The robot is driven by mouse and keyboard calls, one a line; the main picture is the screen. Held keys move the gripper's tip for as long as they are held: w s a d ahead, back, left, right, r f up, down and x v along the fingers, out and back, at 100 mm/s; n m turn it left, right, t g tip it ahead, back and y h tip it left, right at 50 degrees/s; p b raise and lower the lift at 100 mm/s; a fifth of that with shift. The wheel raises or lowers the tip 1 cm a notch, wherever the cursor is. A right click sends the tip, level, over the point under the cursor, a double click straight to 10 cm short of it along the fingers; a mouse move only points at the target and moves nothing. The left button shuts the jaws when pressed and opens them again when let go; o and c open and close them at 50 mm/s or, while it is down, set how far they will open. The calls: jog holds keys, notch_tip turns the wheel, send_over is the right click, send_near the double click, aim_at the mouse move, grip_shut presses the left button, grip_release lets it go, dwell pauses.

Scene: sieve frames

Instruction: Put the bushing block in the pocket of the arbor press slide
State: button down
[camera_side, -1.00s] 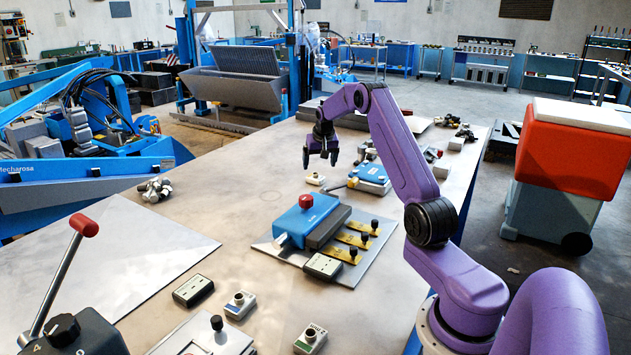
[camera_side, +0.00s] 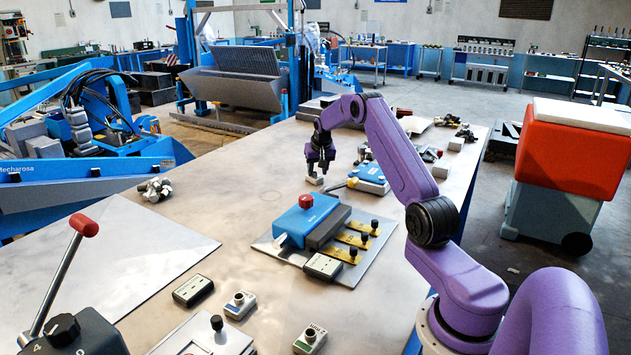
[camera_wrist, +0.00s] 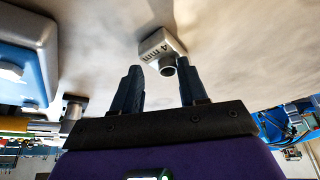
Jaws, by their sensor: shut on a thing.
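In the wrist view the fingertips (camera_wrist: 160,76) flank the bushing. The arbor press (camera_side: 68,335), with a red-knobbed lever, is cut off at bottom left. Its slide and pocket are not clearly visible.
Two similar small blocks (camera_side: 240,305) (camera_side: 310,340) stand near the front. A blue clamp fixture (camera_side: 306,221) on a plate lies between my gripper and the front. A blue box (camera_side: 370,178) stands close right of the held block. The table's left middle is mostly clear.

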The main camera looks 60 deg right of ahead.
jog(key=shift+s+a+f, duration=0.2)
jog(key=shift+a+f, duration=0.05)
jog(key=shift+f, duration=0.25)
jog(key=shift+w+d+r, duration=0.1)
jog(key=shift+r, duration=1.5)
jog(key=s+a+r, duration=0.8)
jog(key=s+r, duration=0.2)
jog(key=shift+s+a+r, duration=0.2)
jog(key=shift+s+a, duration=0.15)
jog(key=shift+s, duration=0.05)
